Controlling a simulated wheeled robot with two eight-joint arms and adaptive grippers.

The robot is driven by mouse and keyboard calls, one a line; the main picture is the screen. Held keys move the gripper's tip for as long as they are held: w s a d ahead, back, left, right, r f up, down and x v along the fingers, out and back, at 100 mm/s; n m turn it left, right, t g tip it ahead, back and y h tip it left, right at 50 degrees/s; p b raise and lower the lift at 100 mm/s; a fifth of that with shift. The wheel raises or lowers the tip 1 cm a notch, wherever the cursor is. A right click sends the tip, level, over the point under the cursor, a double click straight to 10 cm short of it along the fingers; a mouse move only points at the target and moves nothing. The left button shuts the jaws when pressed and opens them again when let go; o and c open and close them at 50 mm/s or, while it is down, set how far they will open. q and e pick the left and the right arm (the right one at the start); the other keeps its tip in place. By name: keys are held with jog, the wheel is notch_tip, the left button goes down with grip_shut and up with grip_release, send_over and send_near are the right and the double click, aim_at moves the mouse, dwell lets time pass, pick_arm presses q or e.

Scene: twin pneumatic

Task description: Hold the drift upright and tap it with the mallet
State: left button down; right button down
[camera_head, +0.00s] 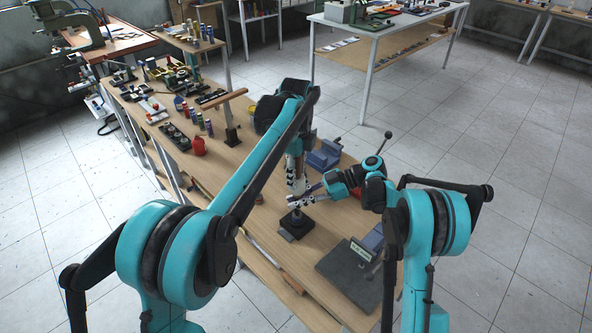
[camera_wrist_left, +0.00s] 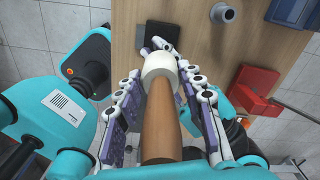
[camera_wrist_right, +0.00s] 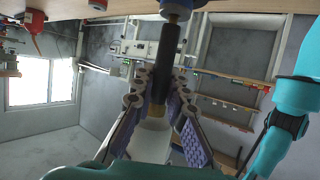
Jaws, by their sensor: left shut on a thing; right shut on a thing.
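The mallet shows in the left wrist view, with a wooden handle (camera_wrist_left: 160,125) and a white head (camera_wrist_left: 160,66). My left gripper (camera_head: 296,186) is shut on the mallet, and its fingers flank it in the left wrist view. The drift (camera_wrist_right: 164,62) is a dark rod with brass at its end, seen upside down in the right wrist view. My right gripper (camera_head: 312,200) is shut on the drift and holds it about upright over the dark base block (camera_head: 294,227). The white head lies close to the drift's upper end; I cannot tell whether they touch.
A dark plate with a small sign (camera_head: 352,272) lies on the bench at the near right. A blue fixture (camera_head: 324,155) stands behind my grippers. A red bottle (camera_head: 199,146) and several small parts fill the far left.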

pick_arm(q)
jog(key=shift+f, duration=0.5)
dwell(0.7)
jog(key=shift+r, duration=1.5)
jog(key=shift+f, duration=0.1)
jog(key=shift+f, duration=0.95)
jog(key=shift+f, duration=0.45)
jog(key=shift+r, duration=0.1)
jog(key=shift+r, duration=1.4)
